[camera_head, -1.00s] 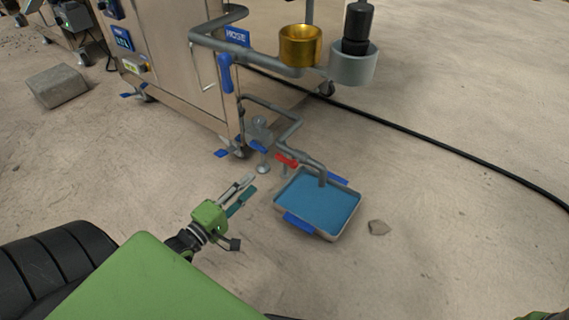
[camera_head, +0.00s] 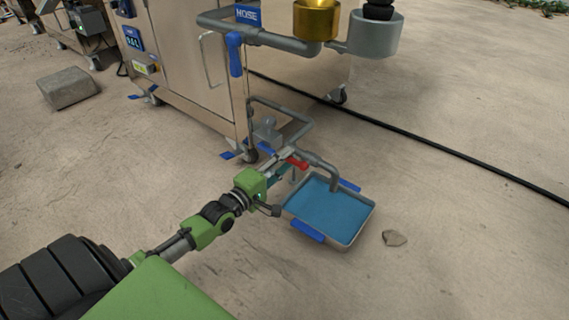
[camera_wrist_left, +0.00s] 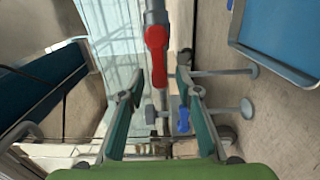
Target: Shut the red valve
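The red valve (camera_head: 297,164) is a small red lever on the grey pipe just above the blue tray. In the left wrist view the red valve (camera_wrist_left: 157,56) shows large at top centre, its lever lying along the picture's height. My left gripper (camera_head: 279,160) has reached up to it from the lower left. In the wrist view the two teal fingers of my left gripper (camera_wrist_left: 158,85) are apart, with the lever's lower end between and just beyond their tips. They do not visibly grip it. My right gripper is not in view.
A tray of blue water (camera_head: 333,210) with blue handles stands under the spout, right of my left gripper. A blue lever (camera_head: 234,54) hangs by the HOSE sign. A stone (camera_head: 394,238) and a black cable (camera_head: 430,147) lie on the ground. The ground at front is clear.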

